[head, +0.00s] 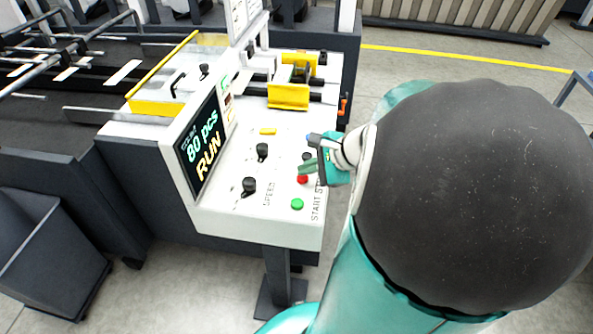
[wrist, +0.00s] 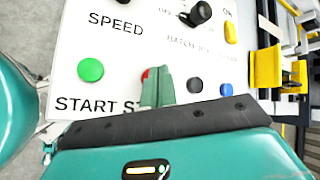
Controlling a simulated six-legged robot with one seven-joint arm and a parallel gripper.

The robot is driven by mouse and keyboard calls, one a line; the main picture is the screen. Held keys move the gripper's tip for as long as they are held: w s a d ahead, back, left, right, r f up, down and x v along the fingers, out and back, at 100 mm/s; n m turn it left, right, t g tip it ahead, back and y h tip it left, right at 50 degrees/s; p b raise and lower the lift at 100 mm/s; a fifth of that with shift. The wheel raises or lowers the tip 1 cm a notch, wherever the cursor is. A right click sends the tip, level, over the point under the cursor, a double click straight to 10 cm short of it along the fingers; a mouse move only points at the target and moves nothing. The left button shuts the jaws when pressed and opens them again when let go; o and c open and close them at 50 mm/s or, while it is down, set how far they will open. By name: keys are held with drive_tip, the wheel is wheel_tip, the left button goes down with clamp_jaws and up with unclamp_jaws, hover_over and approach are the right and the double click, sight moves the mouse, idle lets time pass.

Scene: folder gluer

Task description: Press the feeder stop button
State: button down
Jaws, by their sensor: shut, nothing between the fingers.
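The red button (head: 302,179) sits on the white sloped panel, beside the green button (head: 297,204). The panel label reads START and "ST", with the rest hidden by my gripper. In the wrist view the red button (wrist: 146,73) is mostly covered by my fingers; only its upper left edge shows. My gripper (head: 303,168) is shut and empty, its fingertips right by the red button. In the wrist view the closed gripper (wrist: 158,78) points up the picture over the button's right side. I cannot tell whether the fingertips touch the button.
A black button (wrist: 195,85) and a blue button (wrist: 227,90) lie right of my fingers in the wrist view. Black knobs (head: 249,186) and a yellow switch (head: 268,131) share the panel. The screen (head: 203,143) reads "80 pcs RUN". Yellow guides (head: 288,95) stand behind.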

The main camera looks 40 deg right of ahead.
sight(307, 178)
drive_tip(key=shift+f, duration=0.45)
idle(0.6)
drive_tip(key=shift+r, duration=0.85)
drive_tip(key=shift+r, duration=2.55)
